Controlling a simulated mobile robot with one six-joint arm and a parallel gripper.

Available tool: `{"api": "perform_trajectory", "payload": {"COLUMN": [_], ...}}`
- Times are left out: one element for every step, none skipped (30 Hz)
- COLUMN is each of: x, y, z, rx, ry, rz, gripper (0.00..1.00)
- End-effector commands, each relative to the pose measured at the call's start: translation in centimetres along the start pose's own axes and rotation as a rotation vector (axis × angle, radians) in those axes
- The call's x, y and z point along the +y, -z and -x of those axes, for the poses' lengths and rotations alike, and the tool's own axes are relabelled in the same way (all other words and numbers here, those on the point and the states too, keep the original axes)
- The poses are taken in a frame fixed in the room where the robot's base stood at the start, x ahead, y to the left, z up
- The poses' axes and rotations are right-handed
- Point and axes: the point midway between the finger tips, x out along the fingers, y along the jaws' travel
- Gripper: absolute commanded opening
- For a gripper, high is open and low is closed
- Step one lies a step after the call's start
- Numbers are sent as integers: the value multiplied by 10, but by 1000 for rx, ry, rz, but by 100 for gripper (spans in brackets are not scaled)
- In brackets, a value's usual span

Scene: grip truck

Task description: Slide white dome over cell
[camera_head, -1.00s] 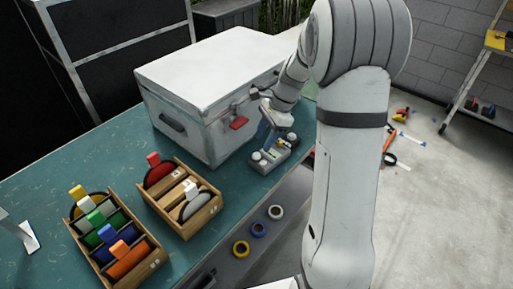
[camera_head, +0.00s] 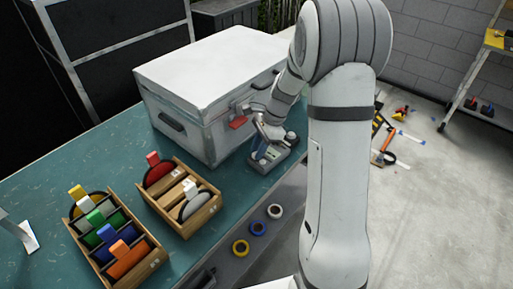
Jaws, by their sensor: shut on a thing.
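My gripper (camera_head: 261,148) points down at the left part of a small grey fixture tray (camera_head: 284,160) on the bench. It is shut on what looks like the white dome (camera_head: 257,156), low at the tray's left end. A second pale rounded piece (camera_head: 291,135) sits at the tray's right end. Small pale and yellowish parts lie on the tray between them. The cell cannot be told apart at this size. My wrist and fingers hide part of the tray, and I cannot tell whether the dome touches anything below it.
A large white chest (camera_head: 205,75) with a red latch stands close behind and left of the tray. Two wooden racks (camera_head: 185,235) with coloured discs stand at the front left. Tape rolls (camera_head: 258,228) hang on the bench's front side. Bare bench top (camera_head: 85,160) lies at left.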

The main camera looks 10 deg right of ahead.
Motion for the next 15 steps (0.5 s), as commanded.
{"api": "perform_trajectory", "payload": {"x": [0,0,0,0,0,0,0,0,0,0,0,0,0,0,2], "y": [0,0,0,0,0,0,0,0,0,0,0,0,0,0,0], "z": [0,0,0,0,0,0,0,0,0,0,0,0,0,0,0], "rx": [0,0,0,0,0,-1,-1,-1,-1,-1,-1,-1,-1,-1,-1], "ry": [-1,-1,-1,-1,-1,-1,-1,-1,-1,-1,-1,-1,-1,-1,-1], "rz": [0,0,0,0,0,0,0,0,0,0,0,0,0,0,0], "gripper": [12,10,6,4,2,0,0,0,0,0,0,0,0,0,0]}}
